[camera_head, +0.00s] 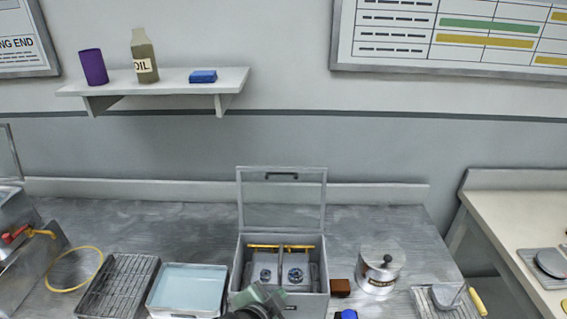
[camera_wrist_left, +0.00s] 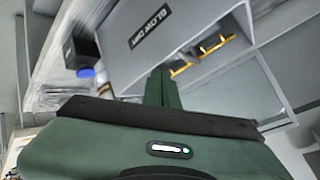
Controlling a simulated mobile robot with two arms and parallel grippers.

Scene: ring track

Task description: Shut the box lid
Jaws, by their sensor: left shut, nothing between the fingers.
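The grey box (camera_head: 316,306) stands on the metal counter, with two metal fittings and yellow-topped parts inside. Its lid (camera_head: 283,205) stands up at the back edge, open, with a dark handle near its top. My dark green left gripper (camera_head: 258,293) is low at the front left of the box and covers part of its front. It is shut and empty; its fingers (camera_wrist_left: 160,88) point toward the box wall (camera_wrist_left: 150,45) in the wrist view, with yellow parts beyond. I cannot tell whether it touches the box. My right gripper is not in view.
Left of the box are a blue-topped tray (camera_head: 190,280), a wire rack (camera_head: 118,285) and a yellow ring (camera_head: 75,269). Right are a brown block (camera_head: 340,288), a blue-capped item (camera_head: 348,314) and a metal pot (camera_head: 380,268). A shelf (camera_head: 155,80) hangs above.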

